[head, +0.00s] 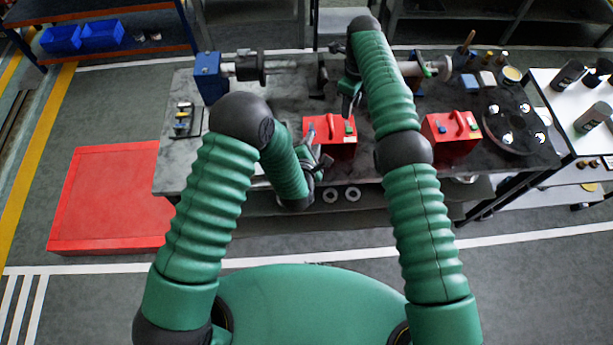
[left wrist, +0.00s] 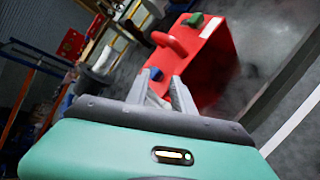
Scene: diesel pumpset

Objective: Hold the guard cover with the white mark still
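Two red guard covers with handles stand on the workbench (head: 255,100). The left cover (head: 343,150) has a green and a blue block on top. In the left wrist view, a red cover (left wrist: 213,68) shows a white mark (left wrist: 212,25), a handle, and green and blue blocks. The right cover (head: 455,150) stands apart. My left gripper (head: 320,150) is at the left cover's left side, fingers apart near the blue block; contact is unclear. My right gripper (head: 347,105) points down just behind the left cover; its fingers are unclear.
A shaft assembly with a blue block (head: 209,78) runs along the back of the bench. A dark round flange (head: 515,120) lies at the right. A red platform (head: 110,200) is on the floor at left. Two metal rings (head: 352,194) lie below the bench's front edge.

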